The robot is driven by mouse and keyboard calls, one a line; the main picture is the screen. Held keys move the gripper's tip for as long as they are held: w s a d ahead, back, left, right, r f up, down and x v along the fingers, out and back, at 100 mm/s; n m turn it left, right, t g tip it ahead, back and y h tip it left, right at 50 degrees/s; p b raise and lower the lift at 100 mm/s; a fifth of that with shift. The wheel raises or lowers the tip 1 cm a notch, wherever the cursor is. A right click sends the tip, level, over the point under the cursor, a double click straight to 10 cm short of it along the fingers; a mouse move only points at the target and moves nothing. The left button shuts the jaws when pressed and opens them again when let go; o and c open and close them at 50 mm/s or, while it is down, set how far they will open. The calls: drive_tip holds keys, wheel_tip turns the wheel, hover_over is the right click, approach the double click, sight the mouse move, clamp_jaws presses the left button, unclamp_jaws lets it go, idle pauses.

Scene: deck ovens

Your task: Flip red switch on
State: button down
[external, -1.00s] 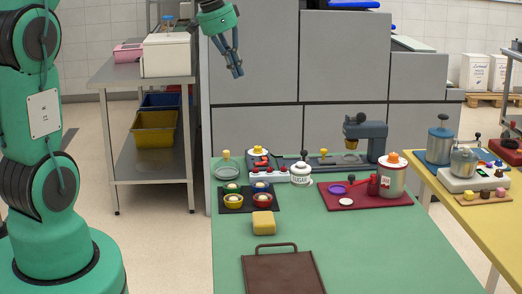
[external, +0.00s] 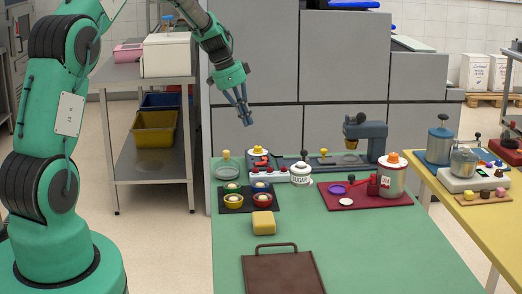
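My gripper (external: 246,118) hangs in the air above the back of the green table, with its fingers pointing down. Its fingertips look together and hold nothing.
A dark tray (external: 236,207) with several coloured bowls and a yellow block (external: 263,223) are in front of the panel. The green table's front right (external: 380,250) is clear.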

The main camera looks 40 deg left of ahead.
sight(265, 163)
drive_tip(key=shift+f, duration=0.1)
idle(0.3)
drive_tip(key=b+x, duration=0.2)
drive_tip(key=x, duration=1.2)
drive_tip(key=shift+s+a, duration=0.1)
drive_tip(key=shift+b, duration=0.3)
